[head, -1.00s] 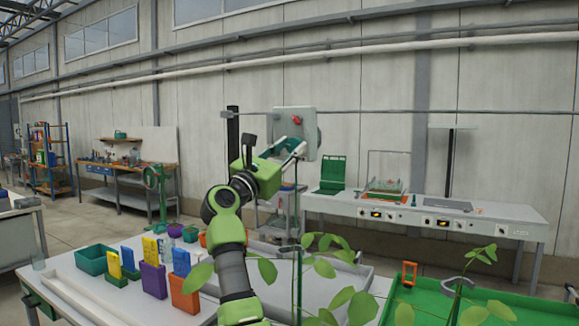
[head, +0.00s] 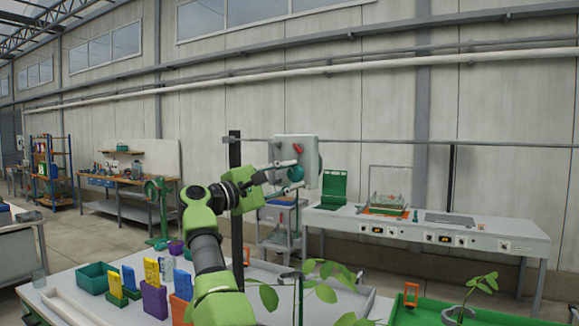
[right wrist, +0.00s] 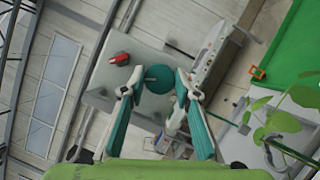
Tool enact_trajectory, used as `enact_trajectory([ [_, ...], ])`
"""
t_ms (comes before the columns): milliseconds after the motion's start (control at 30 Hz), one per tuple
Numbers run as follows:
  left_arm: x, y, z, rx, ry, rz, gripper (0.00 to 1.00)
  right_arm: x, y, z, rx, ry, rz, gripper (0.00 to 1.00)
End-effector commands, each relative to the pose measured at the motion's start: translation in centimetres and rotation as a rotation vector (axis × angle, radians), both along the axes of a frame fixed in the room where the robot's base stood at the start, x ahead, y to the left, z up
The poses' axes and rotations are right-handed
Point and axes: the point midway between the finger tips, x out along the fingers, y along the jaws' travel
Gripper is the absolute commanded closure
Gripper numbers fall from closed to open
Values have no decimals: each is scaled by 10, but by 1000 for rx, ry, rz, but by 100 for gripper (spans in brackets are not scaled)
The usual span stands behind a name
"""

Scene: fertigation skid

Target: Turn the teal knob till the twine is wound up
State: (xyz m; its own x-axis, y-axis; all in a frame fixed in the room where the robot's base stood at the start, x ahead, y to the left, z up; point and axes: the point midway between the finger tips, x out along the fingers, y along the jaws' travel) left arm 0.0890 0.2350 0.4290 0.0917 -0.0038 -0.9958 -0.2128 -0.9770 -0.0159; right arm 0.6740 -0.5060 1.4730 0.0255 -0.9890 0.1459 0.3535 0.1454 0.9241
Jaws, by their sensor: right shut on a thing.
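The teal knob (head: 296,174) is on the face of a grey box that has a red handle (head: 298,149). In the right wrist view the round knob (right wrist: 159,78) sits between the fingertips, beside the red handle (right wrist: 120,59). My right gripper (head: 287,176) is shut on the knob; in the right wrist view its two teal-padded fingers (right wrist: 159,82) lie on either side of it. I cannot make out the twine in either view. My left gripper is not in view.
A dark post (head: 236,200) stands beside my right arm. Below is a table with a teal bin (head: 92,279), purple and orange holders and leafy plants. A green tray (head: 420,313) is at the lower right. A long white bench (head: 340,220) stands behind.

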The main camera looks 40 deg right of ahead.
Motion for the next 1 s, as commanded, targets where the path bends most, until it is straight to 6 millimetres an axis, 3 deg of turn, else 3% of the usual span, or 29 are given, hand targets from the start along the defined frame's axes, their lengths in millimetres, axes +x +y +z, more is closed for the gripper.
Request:
enact_trajectory([
  [100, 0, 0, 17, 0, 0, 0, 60, 1, 1, 6, 41, -92, 2, 92],
  [400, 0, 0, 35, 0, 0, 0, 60, 1, 1, 4, 115, -277, 2, 92],
  [1000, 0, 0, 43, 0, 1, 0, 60, 0, 0, 2, 155, -379, 1, 92],
])
